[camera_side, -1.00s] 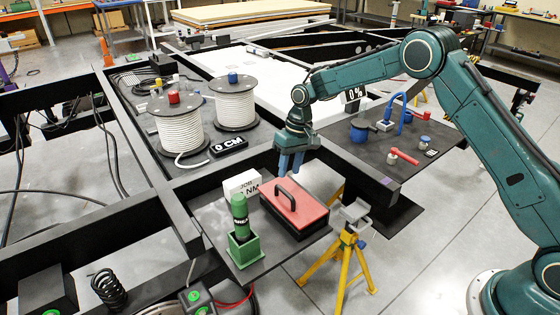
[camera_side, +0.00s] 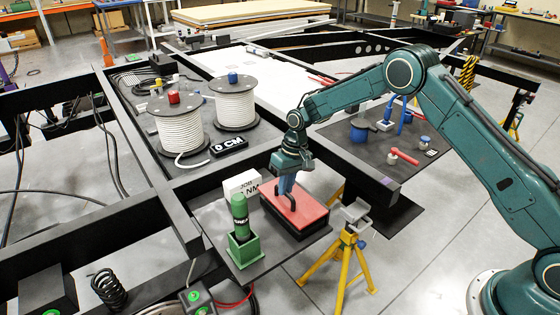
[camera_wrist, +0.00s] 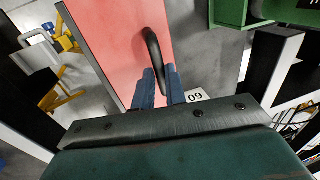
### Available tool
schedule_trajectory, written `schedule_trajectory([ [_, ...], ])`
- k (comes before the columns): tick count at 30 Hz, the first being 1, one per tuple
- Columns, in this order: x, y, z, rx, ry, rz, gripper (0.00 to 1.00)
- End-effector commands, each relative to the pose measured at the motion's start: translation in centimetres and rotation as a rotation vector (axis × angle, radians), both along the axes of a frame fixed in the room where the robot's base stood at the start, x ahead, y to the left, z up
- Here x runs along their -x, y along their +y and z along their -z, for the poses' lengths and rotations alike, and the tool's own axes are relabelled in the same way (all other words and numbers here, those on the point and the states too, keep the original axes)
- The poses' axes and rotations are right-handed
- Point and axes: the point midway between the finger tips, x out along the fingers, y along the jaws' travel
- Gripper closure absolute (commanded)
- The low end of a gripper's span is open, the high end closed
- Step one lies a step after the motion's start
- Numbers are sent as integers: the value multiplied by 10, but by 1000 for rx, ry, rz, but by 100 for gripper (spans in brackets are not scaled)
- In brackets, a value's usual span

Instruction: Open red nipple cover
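The red cover (camera_side: 308,210) is a flat lid with a black arched handle (camera_side: 291,197), on a dark box on the low black shelf. It fills the upper middle of the wrist view (camera_wrist: 112,45), and the handle (camera_wrist: 153,48) shows there too. My gripper (camera_side: 286,187) points down over the cover at the handle. In the wrist view, its two blue fingertips (camera_wrist: 159,75) stand slightly apart, one on each side of the handle's near end. They look open; whether they touch the handle is unclear. The cover lies flat on its box.
A green bottle (camera_side: 240,215) in a green holder stands left of the box. A white sign (camera_side: 242,185) is behind it. Cable reels (camera_side: 180,128) stand on the upper left panel. A yellow stand (camera_side: 345,255) is at the right.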

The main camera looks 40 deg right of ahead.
Motion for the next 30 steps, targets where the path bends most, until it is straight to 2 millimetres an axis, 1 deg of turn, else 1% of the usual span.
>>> schedule_trajectory([
  [1, 0, 0, 0, 0, 0, 0, 97],
  [2, 0, 0, 0, 0, 0, 0, 100],
  [17, 0, -3, -3, -29, 0, 1, 100],
  [23, 0, -9, -7, -91, 1, 3, 100],
  [30, 0, -19, -15, -214, 2, 5, 100],
])
